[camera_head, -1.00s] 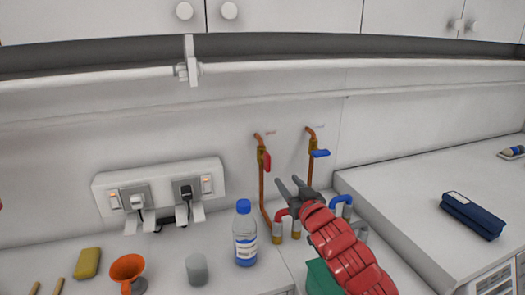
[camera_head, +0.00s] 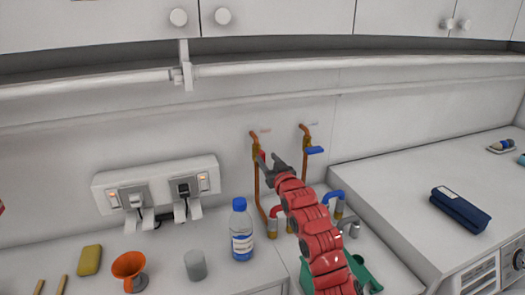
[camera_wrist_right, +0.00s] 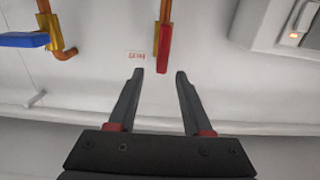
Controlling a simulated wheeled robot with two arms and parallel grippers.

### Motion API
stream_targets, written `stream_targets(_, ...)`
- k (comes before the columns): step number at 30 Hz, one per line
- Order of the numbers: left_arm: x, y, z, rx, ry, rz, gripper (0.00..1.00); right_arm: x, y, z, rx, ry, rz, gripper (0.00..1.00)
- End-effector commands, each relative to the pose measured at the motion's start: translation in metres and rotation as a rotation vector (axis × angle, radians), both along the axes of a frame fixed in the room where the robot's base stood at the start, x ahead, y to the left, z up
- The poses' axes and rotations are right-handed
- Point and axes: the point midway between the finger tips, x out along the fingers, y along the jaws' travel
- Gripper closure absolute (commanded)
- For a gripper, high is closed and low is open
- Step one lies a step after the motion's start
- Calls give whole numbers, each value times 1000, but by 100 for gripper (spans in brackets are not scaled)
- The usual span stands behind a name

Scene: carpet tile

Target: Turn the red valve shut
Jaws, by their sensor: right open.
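The red valve handle (camera_head: 262,155) is on a copper pipe with a brass body (camera_head: 255,148) on the back wall. It lies roughly in line with its pipe, partly hidden by my gripper in the head view. In the right wrist view the red handle (camera_wrist_right: 163,50) points towards the gap between my fingertips. My right gripper (camera_head: 268,158) is open and empty at the handle's end; the right wrist view shows its two fingers apart (camera_wrist_right: 159,73). I cannot tell whether they touch the handle. My left gripper is not in view.
A blue-handled valve (camera_head: 315,150) is on the pipe to the right, its handle crosswise. A bottle (camera_head: 241,232), grey cup (camera_head: 195,265), orange funnel (camera_head: 129,268) and sponge (camera_head: 89,260) stand on the counter. A socket box (camera_head: 160,185) is on the wall.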

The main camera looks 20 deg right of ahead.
Motion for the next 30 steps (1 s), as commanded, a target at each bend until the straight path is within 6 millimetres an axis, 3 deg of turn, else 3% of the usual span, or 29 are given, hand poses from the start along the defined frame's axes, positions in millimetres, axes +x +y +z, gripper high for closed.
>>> stream_targets(9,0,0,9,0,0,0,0,38,1,2,6,-3,-1,50)
stream_targets(23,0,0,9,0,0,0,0,48,3,1,-1,-1,2,50)
stream_targets(30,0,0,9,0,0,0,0,48,3,1,-1,-2,2,91)
